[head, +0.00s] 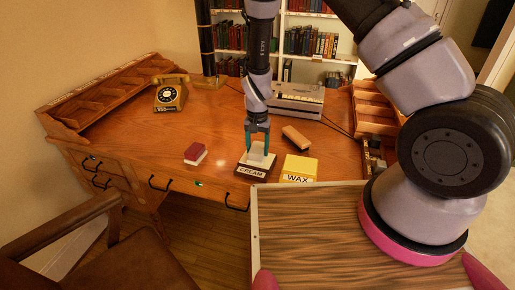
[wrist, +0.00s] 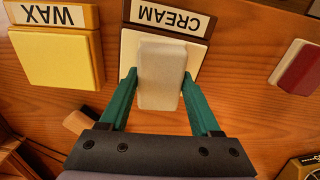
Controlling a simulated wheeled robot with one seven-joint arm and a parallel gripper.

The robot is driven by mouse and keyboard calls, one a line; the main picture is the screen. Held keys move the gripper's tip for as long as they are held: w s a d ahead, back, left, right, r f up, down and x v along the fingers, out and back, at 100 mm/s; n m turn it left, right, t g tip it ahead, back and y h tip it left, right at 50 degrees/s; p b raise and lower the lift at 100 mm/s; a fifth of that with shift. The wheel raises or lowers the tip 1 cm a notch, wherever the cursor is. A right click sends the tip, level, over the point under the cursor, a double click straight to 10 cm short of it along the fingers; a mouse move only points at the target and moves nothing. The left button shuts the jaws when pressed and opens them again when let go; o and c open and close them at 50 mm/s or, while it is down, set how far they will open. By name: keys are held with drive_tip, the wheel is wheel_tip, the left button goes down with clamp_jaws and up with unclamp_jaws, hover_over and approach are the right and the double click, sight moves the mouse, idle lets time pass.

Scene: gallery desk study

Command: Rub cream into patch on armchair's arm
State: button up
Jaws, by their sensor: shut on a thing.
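My gripper (head: 258,148) is shut on a pale off-white block (wrist: 160,75), with one teal finger on each side of it. The block is over the cream pad (wrist: 193,55), a pale square with a dark edge and a label reading CREAM, near the desk's front edge. I cannot tell whether the block touches the pad. The cream pad also shows in the head view (head: 244,168). The armchair (head: 115,265) is at the lower left of the head view, with a brown seat and a wooden arm (head: 65,226). No distinct patch can be made out on that arm.
A yellow block labelled WAX (head: 300,166) lies right of the cream pad. A red-and-white block (head: 195,153) lies left of it, and a tan block (head: 296,136) behind the wax. A telephone (head: 170,93) and a grey machine (head: 290,99) stand farther back. The desk's middle left is clear.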

sight(258, 147)
idle(0.4)
drive_tip(key=shift+r, duration=3.5)
